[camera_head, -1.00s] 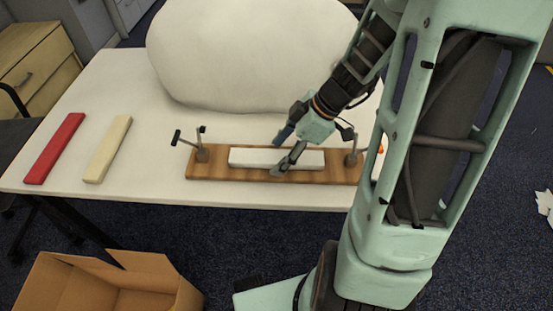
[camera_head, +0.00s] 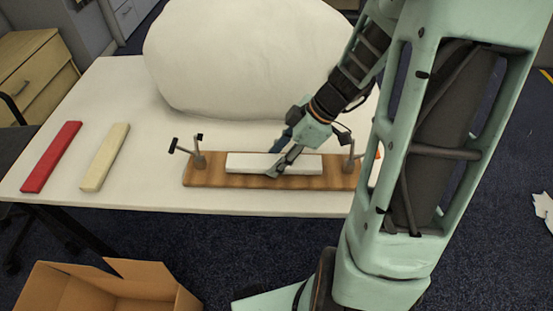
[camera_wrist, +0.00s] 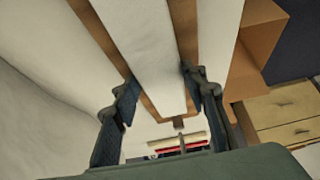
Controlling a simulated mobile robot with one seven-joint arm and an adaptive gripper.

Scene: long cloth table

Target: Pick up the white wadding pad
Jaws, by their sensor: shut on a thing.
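The white wadding pad (camera_head: 312,164) is a long white bar lying along a brown wooden board (camera_head: 205,178) on the table. In the wrist view the pad (camera_wrist: 145,45) runs lengthwise between the two fingers. My gripper (camera_head: 281,153) is shut on the pad near its middle, one finger on its far side and one on its near side. The gripper also shows in the wrist view (camera_wrist: 166,105). I cannot tell whether the pad touches the board or is slightly above it.
Upright metal clamps stand at the board's left end (camera_head: 197,158) and right end (camera_head: 350,160). A large white bulky mass (camera_head: 240,55) sits behind. A red bar (camera_head: 50,157) and a cream bar (camera_head: 104,157) lie left. An open cardboard box (camera_head: 150,270) is below the table's front.

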